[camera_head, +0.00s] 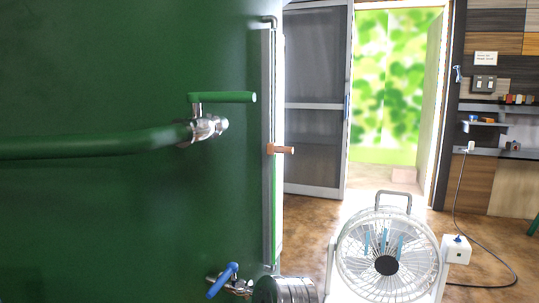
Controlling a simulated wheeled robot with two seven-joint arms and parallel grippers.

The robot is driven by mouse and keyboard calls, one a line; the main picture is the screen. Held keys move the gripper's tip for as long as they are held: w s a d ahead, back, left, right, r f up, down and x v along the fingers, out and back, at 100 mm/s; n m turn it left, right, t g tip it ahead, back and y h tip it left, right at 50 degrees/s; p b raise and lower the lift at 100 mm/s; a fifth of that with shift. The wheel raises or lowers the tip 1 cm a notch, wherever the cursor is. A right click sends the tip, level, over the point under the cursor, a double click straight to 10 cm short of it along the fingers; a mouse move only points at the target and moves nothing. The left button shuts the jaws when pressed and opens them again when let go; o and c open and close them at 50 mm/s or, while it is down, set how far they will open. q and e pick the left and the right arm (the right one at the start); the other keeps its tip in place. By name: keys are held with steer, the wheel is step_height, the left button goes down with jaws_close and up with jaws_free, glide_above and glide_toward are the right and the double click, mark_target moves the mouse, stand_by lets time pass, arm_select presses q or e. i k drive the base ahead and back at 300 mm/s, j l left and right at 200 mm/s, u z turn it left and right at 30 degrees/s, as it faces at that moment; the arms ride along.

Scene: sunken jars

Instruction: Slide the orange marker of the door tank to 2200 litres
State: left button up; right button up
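A large dark green tank (110,220) fills the left of the head view. A narrow upright gauge (267,90) runs down its right edge, with a pale strip and a green tube. The orange marker (280,149) sits on this gauge, around the middle of its visible height, and sticks out to the right. No litre figures can be read on the gauge, so I cannot tell the marker's reading. Neither of my grippers is in view.
A green-handled valve (205,127) with a green pipe (90,146) and a blue-handled valve (224,279) jut from the tank. A ribbed metal cylinder (287,290) stands below the gauge. A white fan (386,262) stands on the floor at right, before an open doorway (390,90).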

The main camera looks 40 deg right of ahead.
mark_target(272, 149)
steer(key=z, duration=1.25)
